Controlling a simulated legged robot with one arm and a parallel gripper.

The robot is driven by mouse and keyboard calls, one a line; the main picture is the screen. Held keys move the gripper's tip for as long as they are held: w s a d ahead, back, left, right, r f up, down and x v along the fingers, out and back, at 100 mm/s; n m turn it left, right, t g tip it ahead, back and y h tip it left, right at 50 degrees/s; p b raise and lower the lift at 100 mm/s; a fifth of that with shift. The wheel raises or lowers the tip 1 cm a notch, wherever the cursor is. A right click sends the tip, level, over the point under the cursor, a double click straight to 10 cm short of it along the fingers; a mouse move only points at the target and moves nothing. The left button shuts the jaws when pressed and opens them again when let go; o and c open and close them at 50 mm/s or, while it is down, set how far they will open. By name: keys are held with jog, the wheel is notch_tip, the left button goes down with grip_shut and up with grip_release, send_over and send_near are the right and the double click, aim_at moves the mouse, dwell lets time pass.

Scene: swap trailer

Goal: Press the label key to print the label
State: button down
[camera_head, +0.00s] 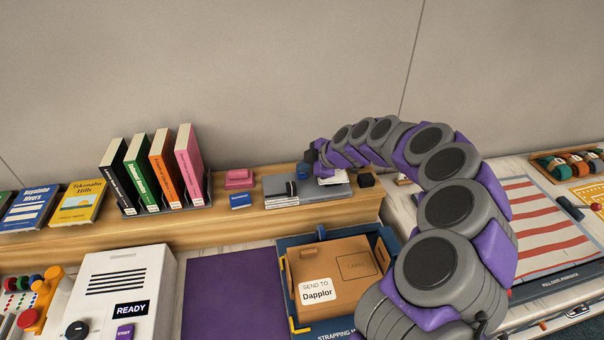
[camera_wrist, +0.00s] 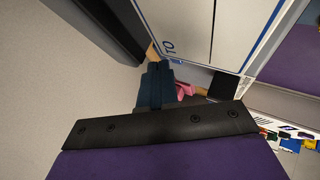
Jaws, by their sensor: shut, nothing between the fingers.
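My gripper (camera_head: 310,155) is at the far end of my arm, above the back of the wooden shelf. In the wrist view the dark blue fingers (camera_wrist: 155,86) are together and hold nothing. A flat grey device (camera_head: 300,192) lies on the shelf just below the gripper, with a small black part on top and a white paper (camera_head: 331,180) at its right. I cannot make out a label key on it. In the wrist view a pale panel (camera_wrist: 190,28) with a blue border and "TO" is close to the fingers. A cardboard box (camera_head: 330,262) bears "SEND TO Dapplor" and an outlined "LABEL" area.
Pink (camera_head: 239,178) and blue (camera_head: 241,200) blocks sit left of the device, beyond them upright books (camera_head: 160,170). A white machine (camera_head: 122,290) reading "READY" stands front left, beside a purple mat (camera_head: 230,295). The wall is close behind the shelf.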

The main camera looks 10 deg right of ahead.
aim_at(304, 175)
jog(key=shift+f, duration=0.3)
jog(key=shift+r, duration=0.15)
dwell(0.5)
jog(key=shift+r, duration=0.75)
jog(key=shift+r, duration=2.5)
